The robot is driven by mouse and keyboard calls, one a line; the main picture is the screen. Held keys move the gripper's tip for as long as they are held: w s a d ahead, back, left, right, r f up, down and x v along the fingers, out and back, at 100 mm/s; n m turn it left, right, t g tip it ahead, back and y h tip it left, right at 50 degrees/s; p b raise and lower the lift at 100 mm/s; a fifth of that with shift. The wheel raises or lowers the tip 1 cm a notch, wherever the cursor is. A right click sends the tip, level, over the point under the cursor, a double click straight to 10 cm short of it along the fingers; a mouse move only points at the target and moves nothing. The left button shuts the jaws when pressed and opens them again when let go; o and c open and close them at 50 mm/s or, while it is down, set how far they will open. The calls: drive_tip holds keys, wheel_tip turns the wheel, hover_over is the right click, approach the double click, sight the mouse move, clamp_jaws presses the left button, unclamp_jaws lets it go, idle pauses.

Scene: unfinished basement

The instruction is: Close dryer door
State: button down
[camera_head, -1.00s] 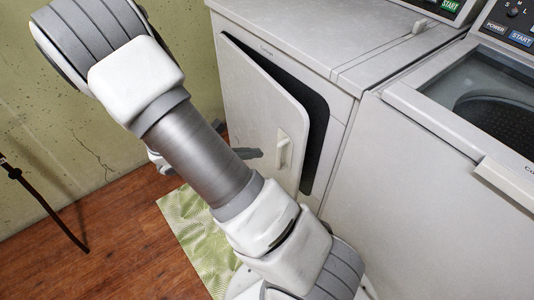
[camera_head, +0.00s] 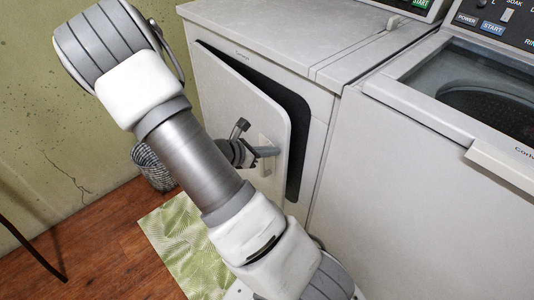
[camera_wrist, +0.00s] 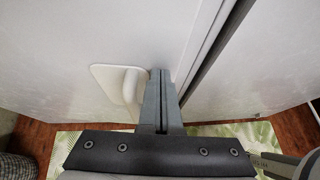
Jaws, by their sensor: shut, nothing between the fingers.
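The dryer (camera_head: 330,85) is a white machine at the centre. Its white front door (camera_head: 235,90) stands ajar, with a dark gap along its top and right edge. The pale door handle (camera_head: 265,170) is near the door's right edge and also shows in the wrist view (camera_wrist: 130,88). My gripper (camera_head: 273,151) is shut and empty, in front of the door at the handle. In the wrist view the shut fingers (camera_wrist: 161,75) are just right of the handle and point at the door face, left of its free edge. Whether they touch the door I cannot tell.
A white top-loading washer (camera_head: 410,170) stands close on the right. A green leaf-pattern mat (camera_head: 185,245) lies on the wood floor before the dryer. A woven basket (camera_head: 152,168) stands by the green wall at left. Open floor (camera_head: 100,235) lies at left.

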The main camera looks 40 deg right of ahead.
drive_tip(key=shift+d, duration=0.1)
drive_tip(key=d+b, duration=0.1)
drive_tip(key=d, duration=0.5)
drive_tip(key=shift+s+d+f+b, duration=0.1)
drive_tip(key=shift+s+d+b, duration=0.05)
drive_tip(key=shift+d+b, duration=0.15)
drive_tip(key=shift+d+r, duration=0.3)
drive_tip(key=shift+d, duration=0.2)
drive_tip(key=shift+a+f+p, duration=0.1)
drive_tip(key=shift+a+p, duration=0.2)
drive_tip(key=shift+a, duration=0.45)
drive_tip(key=a+f+p+v, duration=0.1)
drive_tip(key=p+v, duration=0.3)
drive_tip(key=v, duration=0.9)
drive_tip(key=shift+s+f, duration=0.35)
drive_tip(key=shift+s, duration=0.3)
